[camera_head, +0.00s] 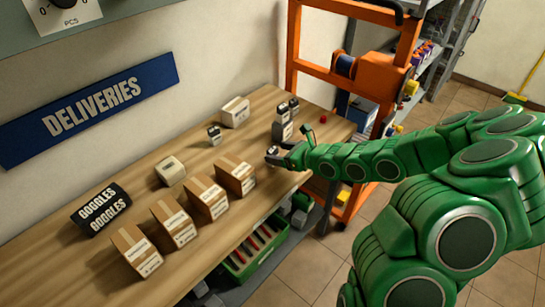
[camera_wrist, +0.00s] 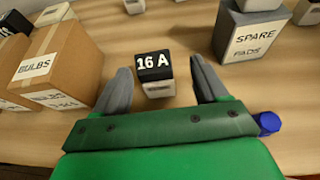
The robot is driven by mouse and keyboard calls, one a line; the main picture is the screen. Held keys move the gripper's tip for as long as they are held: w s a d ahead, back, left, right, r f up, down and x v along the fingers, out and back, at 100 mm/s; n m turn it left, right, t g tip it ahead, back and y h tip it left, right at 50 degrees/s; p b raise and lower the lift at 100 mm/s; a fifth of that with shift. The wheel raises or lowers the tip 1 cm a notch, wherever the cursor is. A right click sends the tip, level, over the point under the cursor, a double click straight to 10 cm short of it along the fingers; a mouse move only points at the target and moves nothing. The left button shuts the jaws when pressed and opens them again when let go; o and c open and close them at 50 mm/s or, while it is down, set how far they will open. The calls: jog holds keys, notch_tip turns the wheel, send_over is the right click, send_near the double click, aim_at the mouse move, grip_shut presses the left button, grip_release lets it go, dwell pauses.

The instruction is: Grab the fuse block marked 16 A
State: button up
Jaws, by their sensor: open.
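The fuse block marked 16 A (camera_wrist: 154,68) is a small block with a black top, white lettering and a pale lower part. In the wrist view it stands on the wooden table, between and slightly ahead of the two grey fingers of my gripper (camera_wrist: 160,82). The fingers are open, one on each side, and I see a gap between each finger and the block. In the head view my gripper (camera_head: 284,155) is low over the table's right part, and the block there (camera_head: 272,150) is small and partly hidden by the gripper.
A BULBS carton (camera_wrist: 58,65) stands close left of my gripper. A grey SPARE PADS box (camera_wrist: 250,32) stands to the right, with something on it. Another small black-topped block (camera_head: 214,135) and a white box (camera_head: 236,112) stand farther back. Several cartons (camera_head: 206,198) line the table's front.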

aim_at(268, 151)
jog(key=shift+w+a+f, duration=0.2)
jog(key=shift+w+a, duration=0.05)
jog(key=shift+a, duration=0.35)
jog(key=shift+w+a+f, duration=0.2)
jog(key=shift+w+a, duration=0.05)
jog(key=shift+a, duration=0.3)
jog(key=shift+x, duration=1.05)
jog(key=shift+d, duration=0.1)
jog(key=c, duration=1.1)
notch_tip(268, 151, up, 10)
